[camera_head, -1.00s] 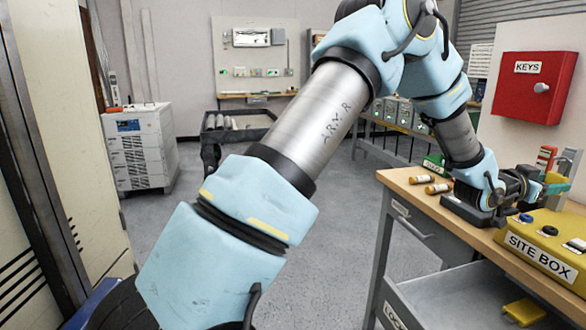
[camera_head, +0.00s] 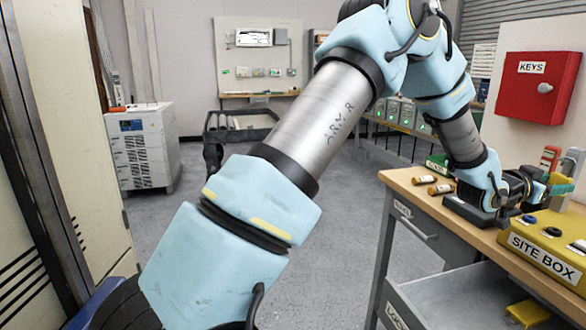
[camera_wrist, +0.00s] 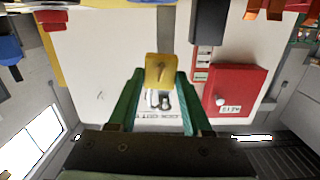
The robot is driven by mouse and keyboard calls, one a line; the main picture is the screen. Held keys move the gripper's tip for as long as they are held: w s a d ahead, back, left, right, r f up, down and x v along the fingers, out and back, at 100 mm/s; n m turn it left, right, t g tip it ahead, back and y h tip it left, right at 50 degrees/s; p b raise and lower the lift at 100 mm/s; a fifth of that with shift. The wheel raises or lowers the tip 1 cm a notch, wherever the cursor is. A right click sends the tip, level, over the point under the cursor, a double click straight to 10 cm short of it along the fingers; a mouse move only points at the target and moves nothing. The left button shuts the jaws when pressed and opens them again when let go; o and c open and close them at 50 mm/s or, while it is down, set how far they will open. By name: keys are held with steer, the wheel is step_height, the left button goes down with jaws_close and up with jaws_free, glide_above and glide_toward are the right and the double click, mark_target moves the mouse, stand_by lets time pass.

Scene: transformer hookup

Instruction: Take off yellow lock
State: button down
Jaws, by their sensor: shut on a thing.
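In the wrist view, the yellow lock (camera_wrist: 160,68) sits between the green fingers of my gripper (camera_wrist: 160,78), in front of a white panel. My gripper is shut on it. Silver and dark shapes show just below the yellow body, in line with the panel's printed lettering. I cannot tell whether they are the lock's shackle or part of the panel. In the head view, my gripper (camera_head: 555,188) is at the right, above the bench and behind the yellow site box. The lock cannot be made out clearly there.
The yellow site box (camera_head: 545,258) with coloured knobs stands on the wooden bench (camera_head: 402,178). Small orange-and-white cylinders (camera_head: 440,188) lie on the bench top. A red key cabinet (camera_head: 537,87) is on the panel above; it also shows in the wrist view (camera_wrist: 232,92). Open floor lies left of the bench.

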steer(key=shift+r+p, duration=0.6)
steer(key=shift+r, duration=0.85)
stand_by(0.3)
steer(key=shift+s+d+f+b, duration=0.1)
steer(key=shift+s+d+b, duration=0.15)
steer(key=shift+s+b, duration=0.6)
steer(key=shift+s+d+f+b, duration=0.1)
steer(key=shift+s+d+b, duration=0.25)
steer(key=shift+s, duration=0.75)
steer(key=shift+a, duration=0.1)
steer(key=shift+a, duration=0.1)
steer(key=shift+b+v, duration=0.75)
steer(key=shift+v, duration=1.65)
